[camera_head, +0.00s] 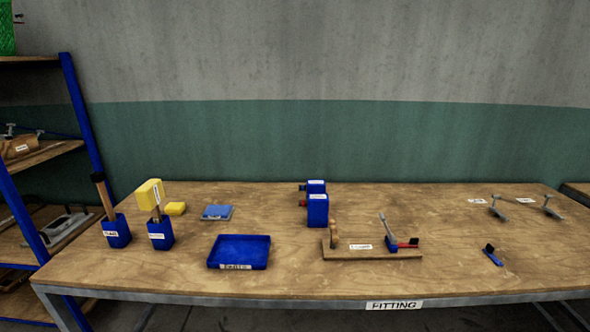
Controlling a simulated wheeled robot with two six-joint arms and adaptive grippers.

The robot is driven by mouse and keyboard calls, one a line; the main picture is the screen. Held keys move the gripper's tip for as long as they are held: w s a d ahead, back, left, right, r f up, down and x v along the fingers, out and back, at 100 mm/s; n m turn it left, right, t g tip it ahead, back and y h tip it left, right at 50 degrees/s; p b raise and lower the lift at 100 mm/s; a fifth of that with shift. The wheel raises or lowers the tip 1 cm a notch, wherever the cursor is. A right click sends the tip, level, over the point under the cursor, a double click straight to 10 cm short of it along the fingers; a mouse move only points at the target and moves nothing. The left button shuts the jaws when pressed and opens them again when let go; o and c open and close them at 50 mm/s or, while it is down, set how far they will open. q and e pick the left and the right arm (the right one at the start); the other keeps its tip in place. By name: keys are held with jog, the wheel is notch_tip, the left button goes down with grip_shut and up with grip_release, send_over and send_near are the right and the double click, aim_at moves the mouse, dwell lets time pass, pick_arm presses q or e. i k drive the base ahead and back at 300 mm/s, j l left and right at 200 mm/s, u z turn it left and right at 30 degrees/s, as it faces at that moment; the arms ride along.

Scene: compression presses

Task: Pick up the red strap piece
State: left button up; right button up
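A red piece (409,243) shows on the wooden board (345,252) at the right of the table's middle. It is beside a small blue block and a light lever (388,228). A second, smaller red bit (303,203) sticks out on the left of the blue boxes (318,211). I cannot tell for sure which of these is the red strap piece. Neither of my grippers is in view.
A blue tray (239,251), blue holders (117,232) with handled tools, and yellow blocks (149,194) stand on the left of the wooden table (455,275). A small blue-black piece (492,255) and metal parts (497,208) lie at right. A blue-framed shelf (84,118) stands left.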

aim_at(414, 242)
jog(key=i+l, duration=0.2)
jog(key=l, duration=0.2)
jog(key=i+l, duration=0.2)
jog(key=l, duration=0.2)
jog(key=i+l, duration=0.2)
jog(key=l, duration=0.2)
jog(key=z, duration=0.05)
